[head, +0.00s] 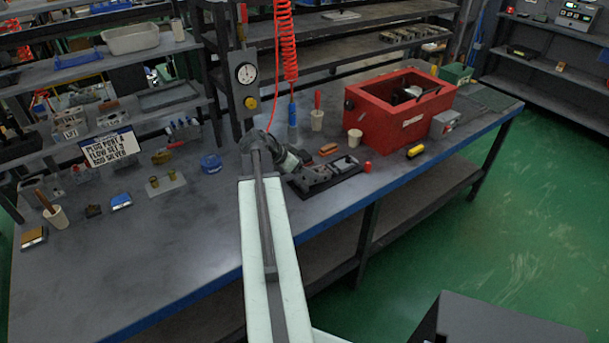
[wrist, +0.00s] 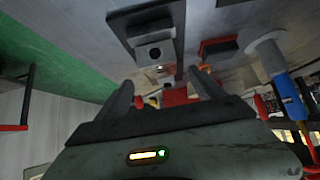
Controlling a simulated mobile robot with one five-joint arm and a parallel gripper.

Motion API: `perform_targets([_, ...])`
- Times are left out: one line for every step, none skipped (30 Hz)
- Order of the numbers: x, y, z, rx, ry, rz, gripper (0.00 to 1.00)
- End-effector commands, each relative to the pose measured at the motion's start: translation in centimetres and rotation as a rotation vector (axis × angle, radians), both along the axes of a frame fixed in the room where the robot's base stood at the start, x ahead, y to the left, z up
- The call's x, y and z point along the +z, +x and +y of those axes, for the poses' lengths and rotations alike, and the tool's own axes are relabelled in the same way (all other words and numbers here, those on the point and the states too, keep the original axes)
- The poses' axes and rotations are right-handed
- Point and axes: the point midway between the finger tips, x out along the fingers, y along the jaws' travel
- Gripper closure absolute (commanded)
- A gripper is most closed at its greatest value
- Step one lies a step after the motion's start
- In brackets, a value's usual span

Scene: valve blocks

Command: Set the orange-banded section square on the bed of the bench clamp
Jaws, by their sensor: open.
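The bench clamp (head: 325,178) is a dark flat base with grey blocks on it, on the bench right of my gripper (head: 290,163). In the wrist view it shows ahead of my gripper (wrist: 160,84), with a grey block that has a round dark hole (wrist: 154,53). My gripper is open, its two fingers apart with nothing seen held between them. I cannot make out an orange band on any section, nor tell whether the holed block is a section or part of the clamp. My arm hides some of the bench in the head view.
A small orange-brown block (head: 329,149) lies behind the clamp. A red box (head: 398,112), white cups (head: 354,138), a red cap (head: 367,167) and a yellow item (head: 415,152) stand to the right. A red coiled hose (head: 286,45) hangs behind.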

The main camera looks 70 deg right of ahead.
Motion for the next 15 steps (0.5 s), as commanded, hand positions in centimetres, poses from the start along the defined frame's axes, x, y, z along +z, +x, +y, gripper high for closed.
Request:
perform_targets([-0.2,0.0,-0.1,0.001,0.000,0.000,0.22])
perform_targets([-0.5,0.0,-0.2,0.002,0.000,0.001,0.22])
perform_targets([-0.9,-0.1,-0.5,0.003,0.001,-0.001,0.22])
perform_targets([-1.3,-0.2,-0.7,0.003,0.001,-0.001,0.22])
perform_targets([-1.6,-0.3,-0.9,0.003,0.001,-0.001,0.22])
perform_targets([-2.0,-0.5,-1.2,0.003,0.001,-0.001,0.22])
perform_targets([-2.2,-0.7,-1.4,0.004,0.002,0.000,0.22])
perform_targets([-2.1,-0.7,-1.5,0.004,0.002,0.000,0.22])
perform_targets([-2.0,-0.7,-1.5,0.006,0.002,0.000,0.22])
perform_targets([-2.0,-0.7,-1.5,0.006,0.002,0.000,0.22])
perform_targets([-2.1,-0.7,-1.5,0.006,0.002,0.000,0.22])
perform_targets([-2.4,-0.8,-1.7,0.006,0.002,0.000,0.22])
perform_targets([-2.7,-0.9,-1.9,0.006,0.002,0.000,0.22])
perform_targets([-3.1,-1.1,-2.1,0.006,0.002,0.000,0.22])
perform_targets([-3.7,-1.3,-2.5,0.006,0.002,0.000,0.22])
